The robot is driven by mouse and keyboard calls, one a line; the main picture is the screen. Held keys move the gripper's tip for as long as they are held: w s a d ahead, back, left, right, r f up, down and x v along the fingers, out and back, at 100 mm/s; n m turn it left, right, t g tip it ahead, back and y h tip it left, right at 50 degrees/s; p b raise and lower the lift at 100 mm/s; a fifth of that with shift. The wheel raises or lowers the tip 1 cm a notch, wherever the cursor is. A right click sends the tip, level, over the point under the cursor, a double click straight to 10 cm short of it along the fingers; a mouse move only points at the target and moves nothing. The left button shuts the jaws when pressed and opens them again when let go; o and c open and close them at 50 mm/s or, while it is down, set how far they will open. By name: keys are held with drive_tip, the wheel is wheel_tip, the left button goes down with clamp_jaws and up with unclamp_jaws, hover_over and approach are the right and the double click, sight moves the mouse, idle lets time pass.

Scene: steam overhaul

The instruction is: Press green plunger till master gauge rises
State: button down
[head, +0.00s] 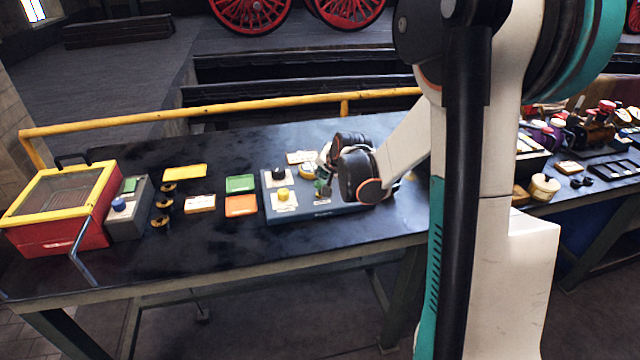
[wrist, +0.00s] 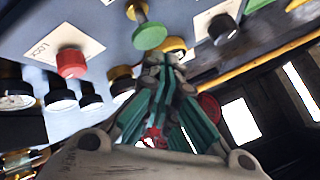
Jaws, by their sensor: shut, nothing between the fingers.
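The green plunger (wrist: 149,36) is a round green cap on a brass stem, standing on the grey-blue panel (wrist: 108,18) in the wrist view. My gripper (wrist: 166,62) has its teal fingers closed together and empty, with the tips close by the plunger's cap; I cannot tell whether they touch it. In the head view my gripper (head: 323,187) is over the panel box (head: 292,214), and my wrist hides its right part. A yellow-rimmed round part (head: 306,172) beside the gripper may be a gauge; its reading is too small to tell.
Near the plunger are a red knob (wrist: 71,63) on a LOCK label and a black knob (wrist: 222,29). A yellow knob (head: 284,195) stands at the panel's left. Green (head: 240,184) and orange (head: 241,206) trays lie left of it. A yellow rail (head: 220,108) runs behind the bench.

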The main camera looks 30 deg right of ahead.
sight(322, 181)
drive_tip(key=shift+f, duration=0.15)
idle(0.5)
drive_tip(key=shift+f+b, duration=0.3)
drive_tip(key=shift+b, duration=0.1)
drive_tip(key=shift+f+b, duration=1.05)
drive_tip(key=shift+f, duration=0.25)
idle(1.3)
drive_tip(key=shift+r, duration=0.1)
drive_tip(key=shift+r+p, duration=1.2)
drive_tip(key=shift+r, duration=0.45)
drive_tip(key=shift+r, duration=0.15)
drive_tip(key=shift+r+p, duration=1.75)
drive_tip(key=shift+r, duration=0.6)
